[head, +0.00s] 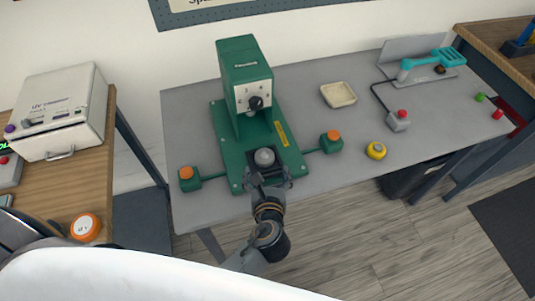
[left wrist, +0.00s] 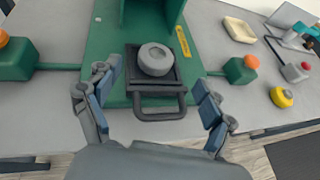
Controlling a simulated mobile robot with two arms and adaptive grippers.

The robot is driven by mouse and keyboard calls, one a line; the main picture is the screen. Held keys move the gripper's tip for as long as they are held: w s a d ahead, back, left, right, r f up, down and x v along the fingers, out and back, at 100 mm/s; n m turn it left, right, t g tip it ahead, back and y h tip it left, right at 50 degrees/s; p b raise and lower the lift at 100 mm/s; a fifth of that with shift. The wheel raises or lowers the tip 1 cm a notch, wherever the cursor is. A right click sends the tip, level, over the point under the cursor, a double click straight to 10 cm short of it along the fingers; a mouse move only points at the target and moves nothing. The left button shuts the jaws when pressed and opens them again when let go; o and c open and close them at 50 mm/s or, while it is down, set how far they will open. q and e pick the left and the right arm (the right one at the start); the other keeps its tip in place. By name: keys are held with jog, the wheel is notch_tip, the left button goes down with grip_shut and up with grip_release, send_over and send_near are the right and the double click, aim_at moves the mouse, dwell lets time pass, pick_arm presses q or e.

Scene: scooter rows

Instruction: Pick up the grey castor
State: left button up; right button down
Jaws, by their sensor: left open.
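The grey castor (head: 264,157) is a round grey piece on the base of the green press (head: 247,75), below its head. In the left wrist view the castor (left wrist: 156,59) sits on a dark square tray (left wrist: 132,62) with a looped handle at the near side. My left gripper (head: 268,184) is at the near edge of the press base, just in front of the castor. In the left wrist view its two fingers (left wrist: 154,92) are spread wide to either side of the tray handle, with nothing between them gripped. My right gripper is not in view.
Green boxes with orange buttons flank the press, left (head: 189,179) and right (head: 331,141). A cream dish (head: 338,94), a yellow round piece (head: 376,150) and a grey box with a red button (head: 398,121) lie to the right.

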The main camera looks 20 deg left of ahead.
aim_at(264, 149)
pick_arm(q)
jog(key=x, duration=0.3)
jog(key=shift+w+f, duration=0.15)
jog(key=shift+w, duration=0.15)
jog(key=shift+w+a, duration=0.1)
jog(key=shift+w, duration=0.15)
jog(key=p+x, duration=0.1)
jog(key=x, duration=0.3)
jog(key=shift+a, duration=0.25)
jog(key=shift+w+a+f, duration=0.1)
jog(key=shift+w+f, duration=0.05)
jog(key=shift+w, duration=0.2)
jog(key=shift+s, duration=0.15)
jog(key=c, duration=1.3)
jog(key=shift+c, duration=0.2)
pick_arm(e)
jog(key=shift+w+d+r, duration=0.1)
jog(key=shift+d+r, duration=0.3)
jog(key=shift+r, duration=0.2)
